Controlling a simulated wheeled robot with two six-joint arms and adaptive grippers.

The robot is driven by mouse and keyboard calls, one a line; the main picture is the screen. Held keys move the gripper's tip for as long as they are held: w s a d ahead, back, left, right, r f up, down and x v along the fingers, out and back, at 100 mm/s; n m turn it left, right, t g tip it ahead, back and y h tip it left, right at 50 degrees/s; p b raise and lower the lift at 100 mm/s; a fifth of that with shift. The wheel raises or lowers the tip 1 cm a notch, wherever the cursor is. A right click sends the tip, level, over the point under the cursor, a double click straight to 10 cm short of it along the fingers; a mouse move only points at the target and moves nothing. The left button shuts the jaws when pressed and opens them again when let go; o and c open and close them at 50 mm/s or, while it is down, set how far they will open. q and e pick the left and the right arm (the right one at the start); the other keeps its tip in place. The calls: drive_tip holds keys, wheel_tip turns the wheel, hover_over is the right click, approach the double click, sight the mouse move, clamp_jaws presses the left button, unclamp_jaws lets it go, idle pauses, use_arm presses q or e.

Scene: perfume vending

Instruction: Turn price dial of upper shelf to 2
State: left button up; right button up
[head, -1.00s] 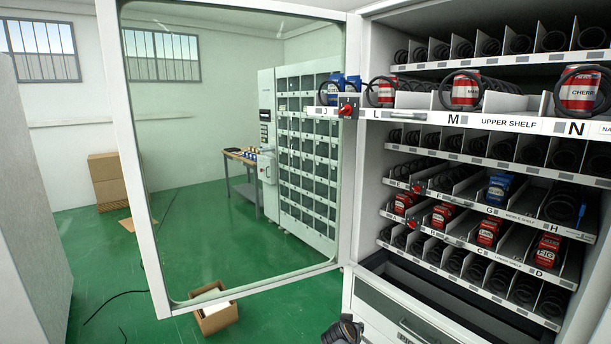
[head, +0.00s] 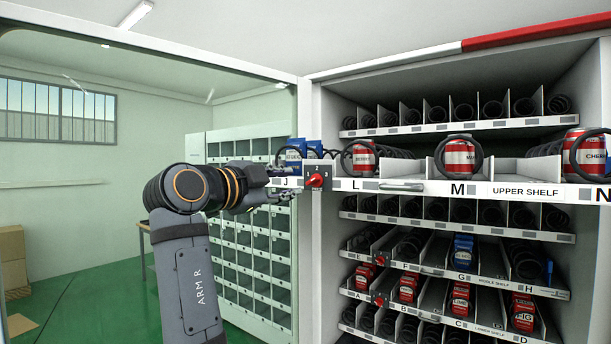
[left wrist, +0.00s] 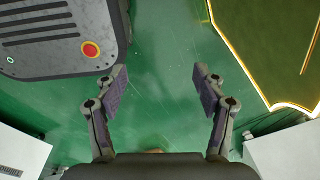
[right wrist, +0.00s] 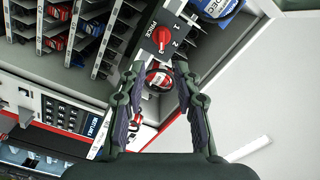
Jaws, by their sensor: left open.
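The upper shelf's price dial (head: 315,181) is a red knob on a dark plate at the shelf front's left end, with small numbers beside it. It also shows in the right wrist view (right wrist: 161,37), beside the word PRICE and the numbers 1 and 2. I cannot tell which number it points to. My right gripper (head: 284,183) is just left of the dial in the head view. In the right wrist view (right wrist: 160,68) its fingers are apart with nothing held, and the dial lies just beyond the tips. My left gripper (left wrist: 158,84) is open and empty above the green floor.
The upper shelf (head: 525,190) carries red-and-white cans and, behind the dial, a blue item (head: 293,152). A metal handle (head: 401,186) sits on its front. The open glass door (head: 150,90) is at the left. Lower shelves have other red dials (head: 379,300).

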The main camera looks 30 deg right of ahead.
sight(311, 181)
drive_tip(key=p+x, duration=0.8)
drive_tip(key=x, duration=0.1)
drive_tip(key=shift+w+d+p, duration=0.25)
drive_tip(key=shift+w+p, duration=0.15)
drive_tip(key=shift+w, duration=0.05)
drive_tip(key=shift+w+d+f, duration=0.1)
drive_tip(key=shift+w, duration=0.05)
use_arm(q)
wheel_tip(311, 181, up, 10)
drive_tip(key=w, duration=0.1)
drive_tip(key=shift+w, duration=0.25)
drive_tip(key=shift+a+r, duration=0.1)
use_arm(e)
clamp_jaws()
